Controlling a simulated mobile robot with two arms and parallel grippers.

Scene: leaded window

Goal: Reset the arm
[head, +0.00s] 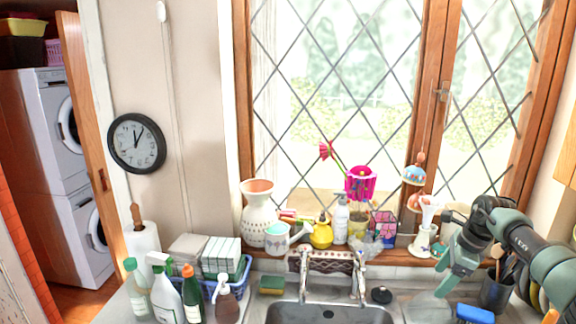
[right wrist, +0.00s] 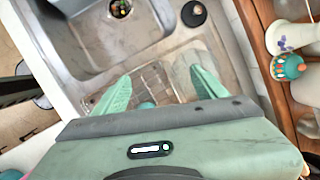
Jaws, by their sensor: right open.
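My right arm (head: 540,258) comes in from the right of the head view and bends down over the counter right of the sink. My right gripper (head: 447,284) hangs at its end, pointing down. In the right wrist view the two green fingers of the right gripper (right wrist: 160,85) are spread apart, with nothing held between them. A clear, see-through item lies below the fingers; I cannot tell exactly what it is. My left gripper is not in view.
The steel sink (head: 328,313) with its tap (head: 361,290) is left of my right gripper. A blue brush (head: 475,314) and a dark utensil pot (head: 495,292) stand close on the right. Vases and bottles line the windowsill behind. Spray bottles (head: 163,290) crowd the left counter.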

